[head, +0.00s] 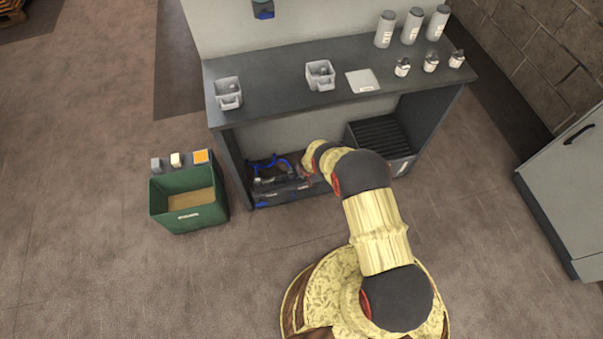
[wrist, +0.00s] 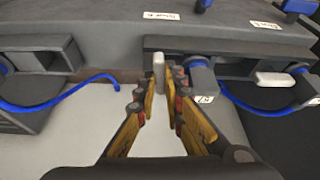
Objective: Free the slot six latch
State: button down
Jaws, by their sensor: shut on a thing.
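The slot six latch (wrist: 158,68) is a pale grey bar below the label of slot 6 (wrist: 162,15) in the wrist view. It stands upright in the picture between my fingertips. My gripper (wrist: 160,92) is shut on it, with the tips on either side. In the head view my gripper (head: 305,173) reaches into the bench's lower left bay, at the dark slotted unit (head: 280,187). My arm hides part of that unit. The neighbouring slot to the right has a similar pale latch (wrist: 276,78) lying sideways.
Blue cables loop at left (wrist: 60,103) and right (wrist: 255,106) near my fingers. A grey-and-blue connector (wrist: 200,75) sits close to my right finger. The bench (head: 285,95) overhangs the bay.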

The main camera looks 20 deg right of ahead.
jog(key=shift+m, duration=0.6)
jog(key=c, duration=1.9)
grip_release()
